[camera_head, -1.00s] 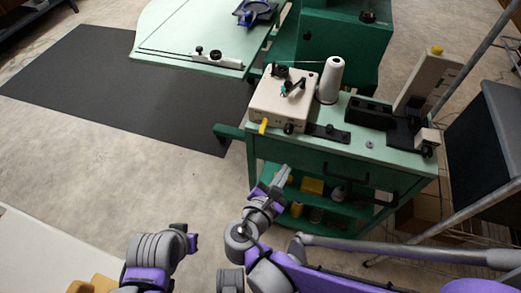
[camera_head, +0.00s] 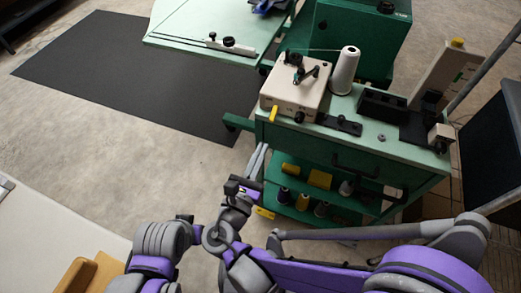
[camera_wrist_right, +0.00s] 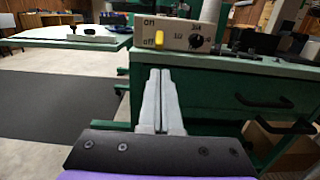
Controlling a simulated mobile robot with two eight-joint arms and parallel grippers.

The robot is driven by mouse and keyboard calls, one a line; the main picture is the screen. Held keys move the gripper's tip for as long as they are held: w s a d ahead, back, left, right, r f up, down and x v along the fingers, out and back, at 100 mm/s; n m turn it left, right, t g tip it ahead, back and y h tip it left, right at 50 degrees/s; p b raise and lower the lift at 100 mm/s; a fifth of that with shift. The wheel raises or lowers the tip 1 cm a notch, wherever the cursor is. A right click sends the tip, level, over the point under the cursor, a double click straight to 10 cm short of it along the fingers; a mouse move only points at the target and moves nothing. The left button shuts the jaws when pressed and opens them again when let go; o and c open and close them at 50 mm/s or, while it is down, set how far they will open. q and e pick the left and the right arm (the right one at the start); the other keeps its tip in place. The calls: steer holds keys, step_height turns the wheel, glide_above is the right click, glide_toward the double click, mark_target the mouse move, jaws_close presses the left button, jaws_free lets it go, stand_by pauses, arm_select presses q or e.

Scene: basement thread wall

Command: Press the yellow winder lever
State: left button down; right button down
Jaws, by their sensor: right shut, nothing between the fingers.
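The yellow winder lever (camera_head: 273,114) sticks out at the lower left of the front of a cream winder box (camera_head: 296,92) on the green cart. In the right wrist view, the lever (camera_wrist_right: 159,39) stands beside "on" and "off" lettering and left of a black knob (camera_wrist_right: 196,41). My right gripper (camera_head: 262,147) is below and slightly left of the lever, apart from it. In the right wrist view, its two pale fingers (camera_wrist_right: 160,72) are together, empty, with tips just below the lever in the picture. My left gripper is not seen; only arm links show.
A white thread cone (camera_head: 344,72) stands right of the box. The cart's drawer front and lower shelf with spools (camera_head: 302,201) are near my right arm. A pale green table (camera_head: 190,40) stands at the back left. A dark mat (camera_head: 110,75) lies on open floor.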

mark_target(272, 121)
steer(key=b+x, duration=0.1)
steer(key=x, duration=0.6)
steer(key=shift+w, duration=0.2)
steer(key=r+g+p, duration=0.1)
steer(key=p, duration=0.2)
steer(key=r+g+y+p, duration=0.1)
steer(key=g+p, duration=0.1)
steer(key=p, duration=0.1)
steer(key=s+r+g+p, duration=0.1)
steer(key=g+p, duration=0.1)
steer(key=p, duration=0.1)
steer(key=shift+a+r+y, duration=0.1)
steer(key=shift+r+y, duration=0.25)
steer(key=shift+y, duration=0.05)
steer(key=shift+r+g+p, duration=0.15)
steer(key=shift+g+p, duration=0.3)
steer(key=shift+g, duration=0.05)
steer(key=shift+f, duration=0.3)
steer(key=shift+r, duration=0.1)
